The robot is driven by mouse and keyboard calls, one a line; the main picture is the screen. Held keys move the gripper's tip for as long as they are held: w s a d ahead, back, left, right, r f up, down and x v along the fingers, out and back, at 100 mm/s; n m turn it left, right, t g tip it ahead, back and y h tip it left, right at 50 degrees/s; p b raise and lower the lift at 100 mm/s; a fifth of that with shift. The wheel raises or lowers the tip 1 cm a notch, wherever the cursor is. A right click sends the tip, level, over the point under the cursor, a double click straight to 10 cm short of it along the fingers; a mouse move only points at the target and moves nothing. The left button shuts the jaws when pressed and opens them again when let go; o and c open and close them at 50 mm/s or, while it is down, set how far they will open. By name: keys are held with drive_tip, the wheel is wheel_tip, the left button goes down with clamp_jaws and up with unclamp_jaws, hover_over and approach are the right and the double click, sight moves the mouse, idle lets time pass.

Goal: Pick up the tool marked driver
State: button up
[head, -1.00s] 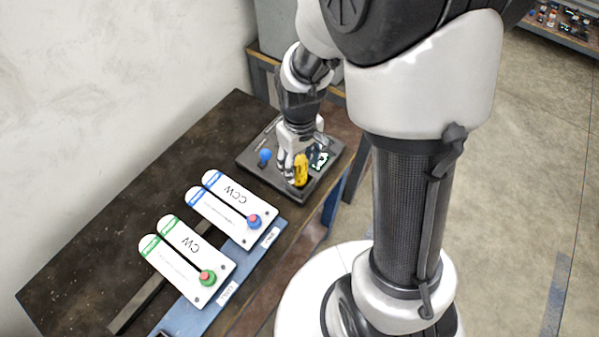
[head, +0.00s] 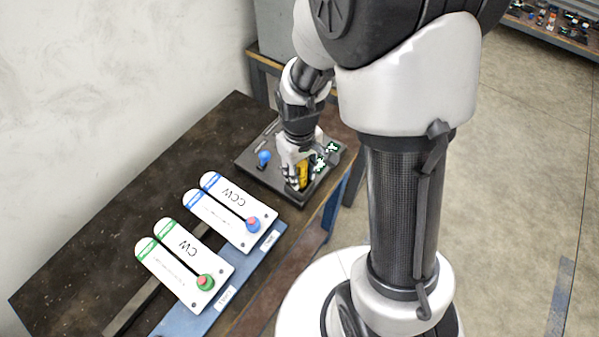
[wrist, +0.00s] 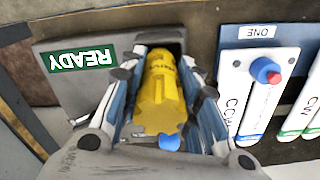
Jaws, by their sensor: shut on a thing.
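The yellow tool (wrist: 158,95) stands between my gripper's fingers in the wrist view, with dark lettering on its upper part that is too small to read surely. It also shows in the head view (head: 303,176), partly hidden by the fingers. My gripper (wrist: 165,85) is shut on it, one finger on each side. In the head view my gripper (head: 296,172) is low over the dark tool holder (head: 252,169). I cannot tell whether the tool is clear of its slot.
A blue-topped piece (head: 264,157) stands on the holder left of my gripper. A green READY sign (wrist: 82,59) shows on the holder. White CCW (head: 232,205) and CW (head: 182,262) panels with knobs lie on the dark table (head: 120,190). A wall is behind.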

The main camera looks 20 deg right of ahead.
clamp_jaws()
drive_tip(key=shift+r, duration=0.15)
